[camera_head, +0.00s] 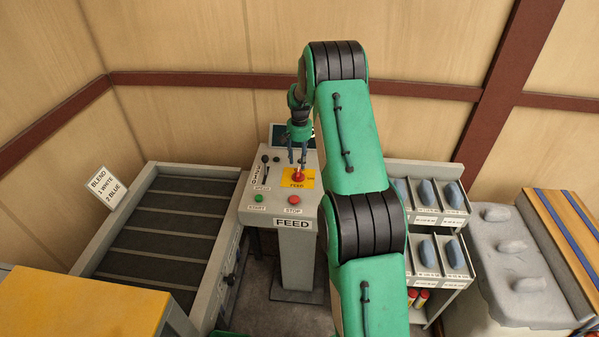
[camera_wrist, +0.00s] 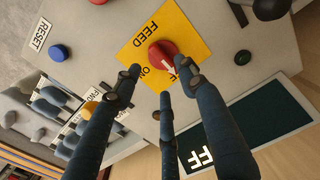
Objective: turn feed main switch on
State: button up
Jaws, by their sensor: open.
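The feed main switch is a red round knob (camera_wrist: 162,55) on a yellow plate (camera_wrist: 190,25) marked FEED, ON and OFF. A white mark shows on the knob, on the side near my fingers; the exact setting is hard to tell. In the head view the knob (camera_head: 298,177) sits on the sloping top of the FEED console (camera_head: 275,200). My gripper (camera_head: 297,163) is open just above the knob, pointing down. In the wrist view my gripper's (camera_wrist: 160,78) fingers are spread beside the knob, partly covering the ON and OFF words. Contact cannot be told.
A green START button (camera_head: 259,198), a red STOP button (camera_head: 294,199) and a lever share the console. In the wrist view a dark display (camera_wrist: 245,125) shows "FF", partly hidden, and a blue RESET button (camera_wrist: 59,53). A conveyor (camera_head: 160,235) stands left, bins (camera_head: 452,197) right.

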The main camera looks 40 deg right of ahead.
aim_at(298, 174)
notch_tip(298, 174, down, 7)
jog(key=shift+f+p, duration=0.2)
jog(key=shift+p, duration=0.15)
grip_shut()
